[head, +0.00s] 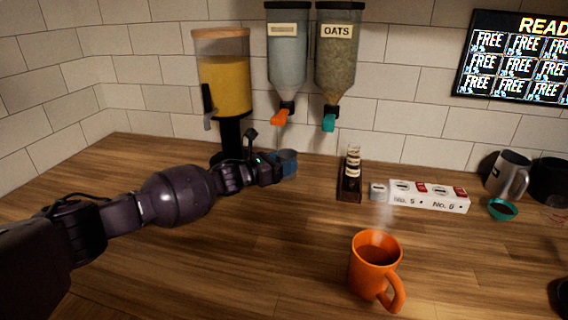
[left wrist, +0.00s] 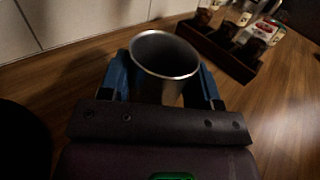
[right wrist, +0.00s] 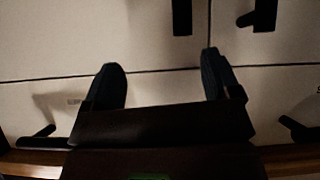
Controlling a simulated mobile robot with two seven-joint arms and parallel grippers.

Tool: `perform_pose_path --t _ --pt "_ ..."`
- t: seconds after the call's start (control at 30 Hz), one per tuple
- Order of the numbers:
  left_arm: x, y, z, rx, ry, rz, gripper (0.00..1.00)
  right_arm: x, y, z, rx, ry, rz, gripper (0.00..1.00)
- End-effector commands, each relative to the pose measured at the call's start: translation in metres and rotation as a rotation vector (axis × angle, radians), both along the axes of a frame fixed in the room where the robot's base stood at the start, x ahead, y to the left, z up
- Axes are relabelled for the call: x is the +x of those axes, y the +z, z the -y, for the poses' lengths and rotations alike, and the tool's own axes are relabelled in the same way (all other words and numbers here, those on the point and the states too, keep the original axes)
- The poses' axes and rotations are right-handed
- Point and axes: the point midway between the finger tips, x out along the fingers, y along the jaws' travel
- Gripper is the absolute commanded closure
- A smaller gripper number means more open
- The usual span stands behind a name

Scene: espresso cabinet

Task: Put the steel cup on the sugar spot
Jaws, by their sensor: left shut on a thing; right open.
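The steel cup (left wrist: 165,56) is upright between the blue fingers of my left gripper (left wrist: 162,78), which is shut on it. In the head view, my left gripper (head: 282,165) holds the cup (head: 287,154) at the back of the counter, below and near the orange spout of a dispenser (head: 287,55). That dispenser's label is too blurred to read, and I cannot make out a marked sugar spot. I cannot tell whether the cup's base touches the wood.
A juice dispenser (head: 224,80) stands left of the cup and an OATS dispenser (head: 337,55) hangs to its right. A dark rack (head: 350,185), white numbered blocks (head: 428,197) and a metal pitcher (head: 508,173) stand further right. A steaming orange mug (head: 374,265) stands in front.

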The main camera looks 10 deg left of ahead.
Motion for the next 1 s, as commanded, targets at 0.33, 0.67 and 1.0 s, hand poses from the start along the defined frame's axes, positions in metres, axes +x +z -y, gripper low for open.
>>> perform_pose_path --t 0.33,0.67,1.0 --pt "0.000 -0.003 0.000 -0.001 0.000 0.001 0.68 0.001 0.000 0.000 -0.002 0.003 0.002 0.17" --pt "0.000 -0.002 0.000 0.001 0.000 0.001 0.17 0.002 0.001 0.001 -0.005 0.005 0.004 0.17" --pt "-0.006 0.004 -0.007 0.001 0.002 0.002 0.17 0.006 0.011 0.001 -0.004 0.004 0.020 0.17"
